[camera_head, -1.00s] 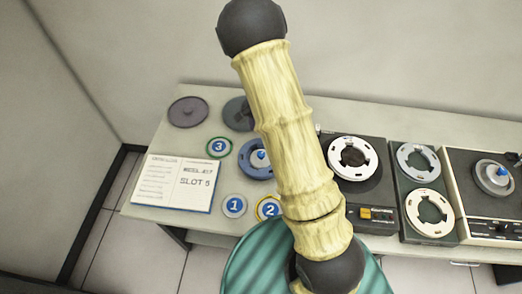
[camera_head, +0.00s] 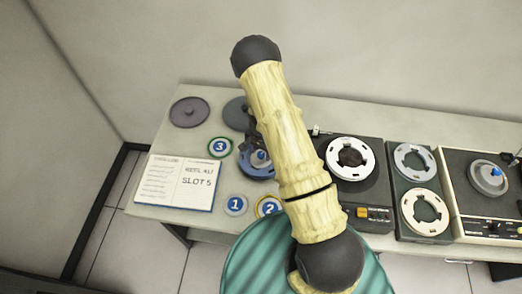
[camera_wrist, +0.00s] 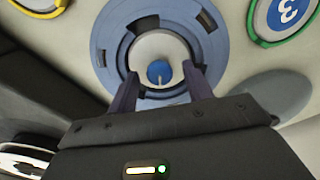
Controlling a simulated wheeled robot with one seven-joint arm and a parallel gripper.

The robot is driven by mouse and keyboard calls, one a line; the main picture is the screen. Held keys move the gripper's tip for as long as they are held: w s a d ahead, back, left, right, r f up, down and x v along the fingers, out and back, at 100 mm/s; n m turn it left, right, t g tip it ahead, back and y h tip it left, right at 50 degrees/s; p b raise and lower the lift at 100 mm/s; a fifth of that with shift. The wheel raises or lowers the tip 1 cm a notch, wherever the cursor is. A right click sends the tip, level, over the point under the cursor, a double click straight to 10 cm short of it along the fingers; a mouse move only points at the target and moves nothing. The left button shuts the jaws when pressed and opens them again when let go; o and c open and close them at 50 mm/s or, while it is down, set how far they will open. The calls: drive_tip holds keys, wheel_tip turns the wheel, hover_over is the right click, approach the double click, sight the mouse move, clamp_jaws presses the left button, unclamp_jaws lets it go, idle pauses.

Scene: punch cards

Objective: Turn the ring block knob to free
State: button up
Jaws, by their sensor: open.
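A blue reel ring (camera_head: 252,171) lies on the table with a small round blue knob (camera_head: 260,155) at its centre. In the wrist view, the blue ring (camera_wrist: 119,27) surrounds a pale hub (camera_wrist: 150,47), and the blue knob (camera_wrist: 159,69) on it has a light line towards the picture's bottom. My gripper (camera_wrist: 161,88) is open, its two dark fingers on the left and right of the knob with gaps between. I cannot tell how far above the hub the fingertips are. In the head view, my arm partly hides the ring.
Numbered discs 1 (camera_head: 235,205), 2 (camera_head: 268,207) and 3 (camera_head: 219,148) lie around the ring. Grey discs (camera_head: 189,112) lie behind.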

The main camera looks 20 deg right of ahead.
drive_tip(key=c, duration=1)
drive_tip(key=shift+o, duration=0.2)
drive_tip(key=shift+f+n+b, duration=0.1)
drive_tip(key=shift+n+b, duration=0.25)
drive_tip(key=shift+n, duration=0.05)
drive_tip(key=shift+n+b, duration=0.95)
drive_tip(key=shift+n, duration=0.15)
drive_tip(key=n+b, duration=0.2)
drive_tip(key=n, duration=0.2)
drive_tip(key=shift+b, duration=0.4)
drive_tip(key=n+b, duration=0.1)
drive_tip(key=n, duration=0.3)
drive_tip(key=shift+b, duration=0.35)
drive_tip(key=shift+w+n+b, duration=0.1)
drive_tip(key=shift+n+b, duration=0.35)
drive_tip(key=shift+n, duration=1.15)
